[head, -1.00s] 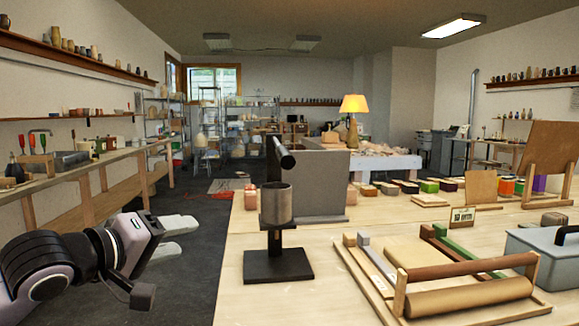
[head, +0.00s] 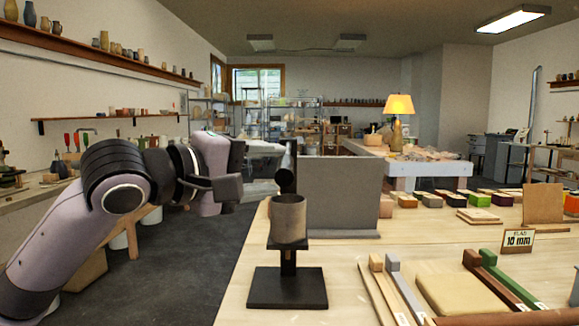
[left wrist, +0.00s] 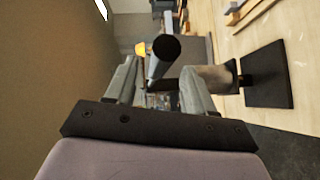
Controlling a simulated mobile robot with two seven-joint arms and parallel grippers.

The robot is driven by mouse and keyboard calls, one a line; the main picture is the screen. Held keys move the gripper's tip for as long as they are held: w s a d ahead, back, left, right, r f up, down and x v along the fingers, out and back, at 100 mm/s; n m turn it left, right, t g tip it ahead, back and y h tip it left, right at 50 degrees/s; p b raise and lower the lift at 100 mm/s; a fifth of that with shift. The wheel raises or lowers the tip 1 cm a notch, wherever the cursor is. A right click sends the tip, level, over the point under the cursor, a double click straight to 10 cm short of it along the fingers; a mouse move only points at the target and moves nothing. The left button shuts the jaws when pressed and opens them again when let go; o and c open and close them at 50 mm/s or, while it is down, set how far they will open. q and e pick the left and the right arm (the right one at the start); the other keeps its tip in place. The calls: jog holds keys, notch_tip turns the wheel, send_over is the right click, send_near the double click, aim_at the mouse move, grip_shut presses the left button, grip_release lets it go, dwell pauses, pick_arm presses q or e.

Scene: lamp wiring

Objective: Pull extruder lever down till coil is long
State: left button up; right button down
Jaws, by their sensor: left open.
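The extruder stands at the table's near left edge in the head view. It has a grey barrel (head: 288,219), a black base (head: 287,289) and a black lever (head: 287,180) at the top. The lever's round black end also shows in the left wrist view (left wrist: 167,48), with the barrel (left wrist: 216,78) to its right. My left gripper (head: 266,158) is open just left of the lever top. In the left wrist view its two fingers (left wrist: 160,85) appear on either side of the lever; contact cannot be told. No clay coil is visible. My right gripper is out of view.
Small coloured blocks line the table's back. Dark floor is open left of the table.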

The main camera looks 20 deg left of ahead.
pick_arm(q)
jog(key=x, duration=0.3)
jog(key=shift+w+d, duration=0.2)
jog(key=shift+w, duration=0.1)
jog(key=shift+w+d+f, duration=0.1)
jog(key=shift+w+d, duration=0.1)
jog(key=shift+w, duration=0.15)
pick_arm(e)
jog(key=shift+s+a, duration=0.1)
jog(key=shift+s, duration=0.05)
